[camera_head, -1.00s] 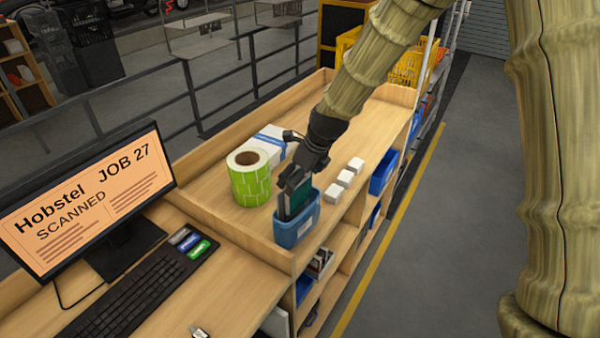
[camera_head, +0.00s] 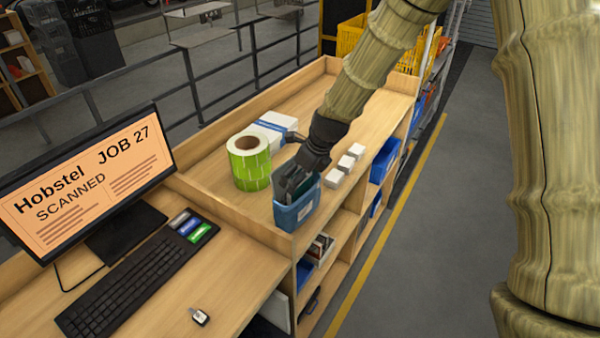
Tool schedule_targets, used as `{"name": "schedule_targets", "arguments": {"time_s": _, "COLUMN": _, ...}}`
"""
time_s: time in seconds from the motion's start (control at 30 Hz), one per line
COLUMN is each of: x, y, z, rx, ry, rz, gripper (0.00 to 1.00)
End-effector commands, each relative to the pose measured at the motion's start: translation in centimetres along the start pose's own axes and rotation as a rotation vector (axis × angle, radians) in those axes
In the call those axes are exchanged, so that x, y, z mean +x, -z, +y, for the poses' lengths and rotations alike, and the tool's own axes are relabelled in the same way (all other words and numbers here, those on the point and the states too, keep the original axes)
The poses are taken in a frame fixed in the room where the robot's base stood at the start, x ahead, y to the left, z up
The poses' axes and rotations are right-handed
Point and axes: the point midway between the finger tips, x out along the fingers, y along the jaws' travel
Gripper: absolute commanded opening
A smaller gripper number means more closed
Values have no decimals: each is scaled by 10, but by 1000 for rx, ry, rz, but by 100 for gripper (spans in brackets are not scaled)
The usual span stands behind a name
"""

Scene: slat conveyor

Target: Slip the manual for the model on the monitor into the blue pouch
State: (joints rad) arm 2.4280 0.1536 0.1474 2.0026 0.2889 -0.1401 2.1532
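The monitor (camera_head: 140,205) reads "Hobstel", "JOB 27" and "SCANNED". The blue pouch (camera_head: 297,216), an open-topped blue holder with a small white label, stands upright at the near right corner of the raised wooden shelf. A dark teal manual (camera_head: 303,190) is mostly down inside it, with only its upper part showing. My gripper (camera_head: 290,188) points down into the pouch's mouth, right at the manual. Its fingertips are partly hidden by the pouch and manual, so I cannot tell whether it still grips the manual. The manual's cover text is not readable.
A green label roll (camera_head: 249,168) and a white box with a blue band (camera_head: 272,130) stand left of and behind the pouch. Several small white blocks (camera_head: 345,163) lie to its right. A keyboard (camera_head: 125,287) and a small key-like item (camera_head: 199,316) lie on the lower desk.

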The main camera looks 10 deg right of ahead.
Motion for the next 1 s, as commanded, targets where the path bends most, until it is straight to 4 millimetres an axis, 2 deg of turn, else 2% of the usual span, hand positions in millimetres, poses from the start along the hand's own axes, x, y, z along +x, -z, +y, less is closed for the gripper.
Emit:
{"name": "schedule_targets", "arguments": {"time_s": 0.5, "x": 27, "y": 11, "z": 0, "rx": 1, "ry": 0, "rz": 0, "gripper": 66}}
{"name": "schedule_targets", "arguments": {"time_s": 1.0, "x": 31, "y": 13, "z": 0, "rx": 0, "ry": 0, "rz": 0, "gripper": 66}}
